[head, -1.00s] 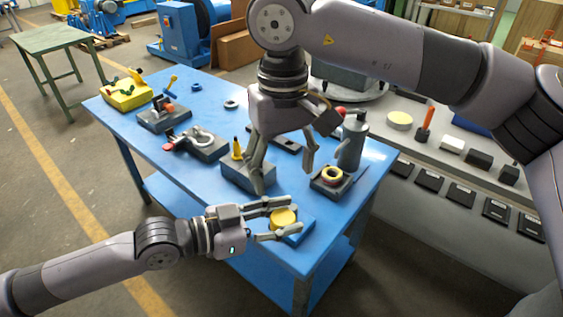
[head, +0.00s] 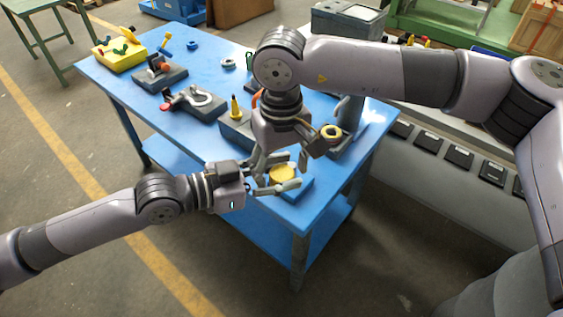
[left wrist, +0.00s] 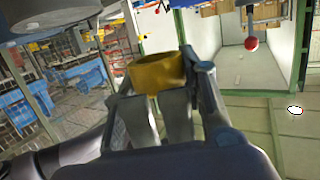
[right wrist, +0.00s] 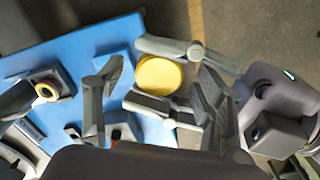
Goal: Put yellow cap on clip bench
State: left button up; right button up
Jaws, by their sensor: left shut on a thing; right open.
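The yellow cap (head: 283,173) is a short round cylinder near the table's front corner. My left gripper (head: 280,183) is shut on it, with a finger on each side; the cap also shows in the left wrist view (left wrist: 158,73). My right gripper (head: 290,160) is open, close above the cap. In the right wrist view its fingers (right wrist: 157,73) stand apart on either side of the cap and of my left fingers. I cannot tell whether they touch it. Several fixtures stand on the table; I cannot tell which is the clip bench.
The blue table (head: 222,72) holds a grey block with a yellow cone (head: 234,107), a grey clamp fixture (head: 196,103), a yellow block (head: 120,54) and a base with a yellow ring (head: 331,132). A blue plate (head: 303,189) lies by the cap. My right arm hides part of the table.

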jog(key=shift+c, duration=0.6)
jog(key=c, duration=1.1)
pick_arm(q)
jog(key=o, duration=1.2)
